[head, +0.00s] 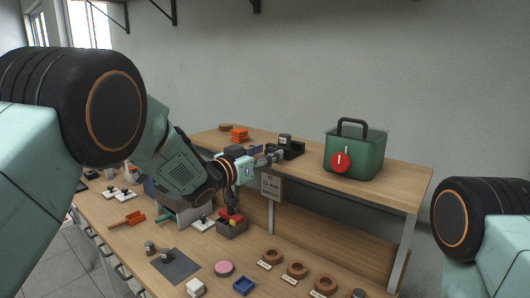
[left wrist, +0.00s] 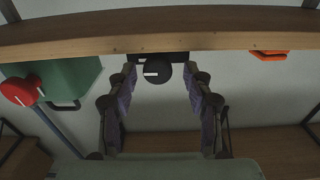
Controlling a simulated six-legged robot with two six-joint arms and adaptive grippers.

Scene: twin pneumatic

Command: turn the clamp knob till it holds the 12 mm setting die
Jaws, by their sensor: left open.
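The clamp is a low black block (head: 294,151) on the raised shelf, with a dark grey cylinder (head: 285,140) standing at it; I cannot read the cylinder's size. In the left wrist view, which is upside down, the round black clamp knob (left wrist: 157,72) shows a white line across its face. My left gripper (head: 278,155) is open in front of the clamp at the shelf's front edge. In the left wrist view its two fingers (left wrist: 158,90) stand on either side of the knob with gaps. Any contact is not visible. My right gripper is out of view.
A green box (head: 357,152) with a red disc stands right of the clamp. Orange parts (head: 239,135) lie left on the shelf (head: 400,180). A sign (head: 271,187) hangs below. The bench holds brown rings (head: 296,269), a blue tray (head: 244,286) and a dark mat (head: 175,268).

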